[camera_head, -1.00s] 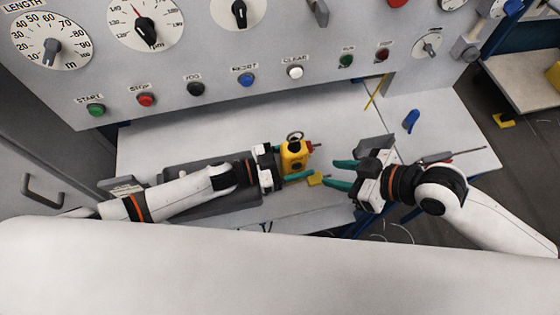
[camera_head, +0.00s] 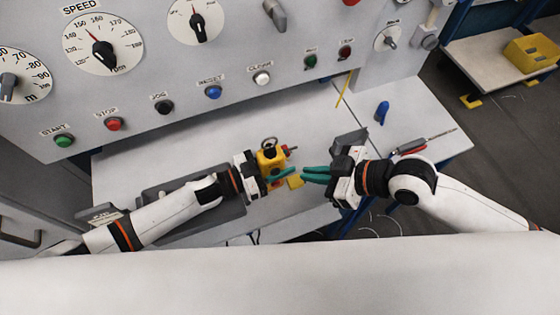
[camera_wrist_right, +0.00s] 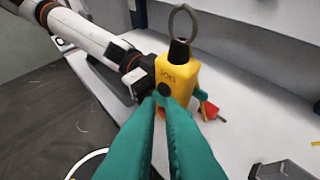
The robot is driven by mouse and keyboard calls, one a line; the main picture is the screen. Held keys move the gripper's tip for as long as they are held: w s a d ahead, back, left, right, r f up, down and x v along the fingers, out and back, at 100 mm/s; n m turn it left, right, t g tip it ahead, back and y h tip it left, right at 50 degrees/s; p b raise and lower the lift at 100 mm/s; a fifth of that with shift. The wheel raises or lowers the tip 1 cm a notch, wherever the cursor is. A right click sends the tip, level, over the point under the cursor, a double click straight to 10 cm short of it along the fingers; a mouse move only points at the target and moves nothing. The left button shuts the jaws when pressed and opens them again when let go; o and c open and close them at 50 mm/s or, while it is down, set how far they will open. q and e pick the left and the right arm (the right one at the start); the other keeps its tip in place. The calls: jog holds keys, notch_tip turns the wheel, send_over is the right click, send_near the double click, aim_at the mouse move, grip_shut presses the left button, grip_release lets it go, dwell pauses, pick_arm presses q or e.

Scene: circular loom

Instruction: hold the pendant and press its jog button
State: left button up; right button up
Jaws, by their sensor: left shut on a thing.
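The yellow pendant (camera_head: 268,159), with a metal ring on top, is held upright between the fingers of my left gripper (camera_head: 274,165). In the right wrist view the pendant (camera_wrist_right: 182,76) shows the label JOG above a round black jog button (camera_wrist_right: 164,89). My right gripper (camera_head: 303,174) is to the right of the pendant, its green fingers together with nothing visible between them. In the right wrist view the right fingertips (camera_wrist_right: 165,99) overlap the lower part of the button; I cannot tell whether they touch it. A red part (camera_wrist_right: 208,110) shows beside the pendant.
A grey tray (camera_head: 160,200) lies under my left arm. A blue object (camera_head: 382,112) and a red-handled tool (camera_head: 411,147) lie on the right of the table. The panel (camera_head: 230,110) with buttons stands behind.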

aim_at(276, 174)
jog(key=a+f+m+t, duration=0.1)
jog(key=a+f+m+t+y, duration=0.1)
jog(key=a+t, duration=0.1)
jog(key=s+a+f+m+t+y, duration=0.1)
jog(key=a+t, duration=0.1)
jog(key=shift+a+f, duration=0.1)
jog(key=shift+f, duration=0.15)
grip_shut()
jog(key=s+d+f+m+t+h, duration=0.1)
jog(key=s+f+m+t+h, duration=0.35)
jog(key=m+t, duration=0.2)
jog(key=shift+n+t+h, duration=0.25)
jog(key=shift+n+h, duration=0.2)
jog(key=shift+r+x, duration=0.2)
jog(key=shift+x, duration=1.05)
jog(key=shift+r+x, duration=0.2)
jog(key=shift+x, duration=1.1)
jog(key=shift+w, duration=0.15)
jog(key=shift+x, duration=1.15)
jog(key=shift+v, duration=2.05)
